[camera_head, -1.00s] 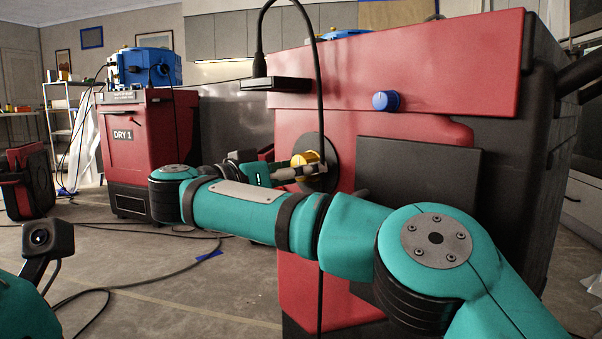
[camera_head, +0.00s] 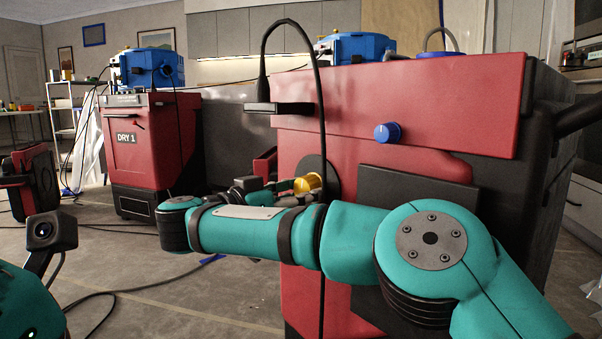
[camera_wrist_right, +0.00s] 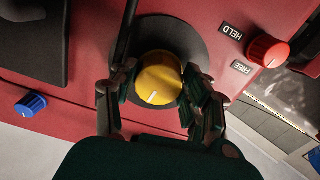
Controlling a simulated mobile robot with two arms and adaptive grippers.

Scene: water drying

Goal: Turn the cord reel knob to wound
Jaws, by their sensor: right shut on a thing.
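The yellow cord reel knob (camera_head: 308,183) sits on a black round disc on the front of the near red machine. In the right wrist view the yellow knob (camera_wrist_right: 159,78) shows a white pointer mark toward the bottom of the picture. My right gripper (camera_head: 292,194) reaches it from the left in the head view. In the wrist view the fingers of my right gripper (camera_wrist_right: 163,92) are shut on the knob, one on each side. No label for wound is readable. My left gripper is out of view; part of my left arm shows at lower left.
A black cord (camera_head: 322,120) hangs in front of the red machine (camera_head: 420,105). A blue knob (camera_head: 388,132) is on its front. A red knob (camera_wrist_right: 268,51) sits by HELD and FREE labels. The DRY 1 machine (camera_head: 155,155) stands behind. Cables lie on the floor.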

